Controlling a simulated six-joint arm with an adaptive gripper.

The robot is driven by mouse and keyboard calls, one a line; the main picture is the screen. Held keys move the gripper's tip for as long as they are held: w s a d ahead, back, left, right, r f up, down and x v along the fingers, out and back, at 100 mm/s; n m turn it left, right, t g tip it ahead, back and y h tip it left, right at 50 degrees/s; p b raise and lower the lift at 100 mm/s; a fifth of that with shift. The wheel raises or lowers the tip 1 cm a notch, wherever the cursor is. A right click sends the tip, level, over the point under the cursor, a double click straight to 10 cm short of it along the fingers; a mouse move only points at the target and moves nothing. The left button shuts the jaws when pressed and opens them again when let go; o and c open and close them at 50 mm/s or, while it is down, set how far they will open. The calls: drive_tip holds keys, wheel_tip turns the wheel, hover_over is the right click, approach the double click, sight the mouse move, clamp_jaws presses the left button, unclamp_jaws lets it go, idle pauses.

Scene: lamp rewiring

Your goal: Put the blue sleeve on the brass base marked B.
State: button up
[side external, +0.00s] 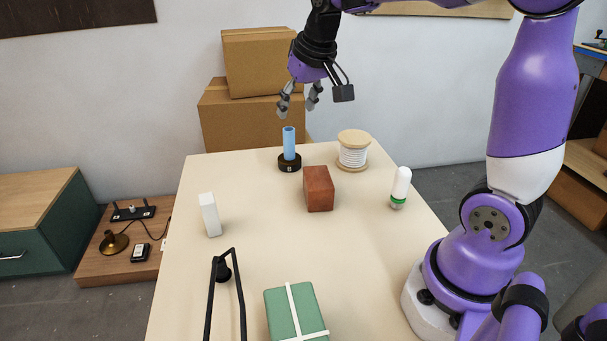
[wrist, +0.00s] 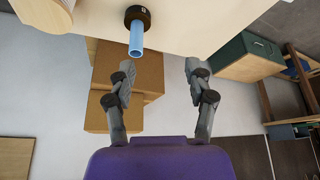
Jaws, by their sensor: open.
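The light blue sleeve (side external: 289,142) stands upright on a dark round base (side external: 289,163) near the far edge of the table. The base carries a small pale mark whose letter is too small to read surely. My gripper (side external: 298,107) is open and empty, above the sleeve and apart from it. In the wrist view the sleeve (wrist: 136,40) and the base (wrist: 137,17) lie beyond the open fingers (wrist: 160,72), left of the gap's middle. Whether the sleeve is around a post or only resting on the base is hidden.
A red-brown block (side external: 318,189), a white cord spool (side external: 353,151) and a white bulb (side external: 400,188) stand near the base. A white block (side external: 210,215), a black bent frame (side external: 225,290) and a green box (side external: 294,313) are nearer. Cardboard boxes (side external: 255,115) stand behind the table.

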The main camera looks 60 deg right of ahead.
drive_tip(key=s+a+f+n, duration=0.1)
drive_tip(key=s+a+n, duration=0.1)
drive_tip(key=s+a, duration=0.2)
drive_tip(key=s+a+f+n+t+y, duration=0.1)
drive_tip(key=s+a, duration=0.4)
drive_tip(key=s, duration=0.5)
drive_tip(key=shift+s+a+n+y, duration=0.25)
drive_tip(key=shift+s+n+y, duration=0.05)
drive_tip(key=shift+n, duration=0.3)
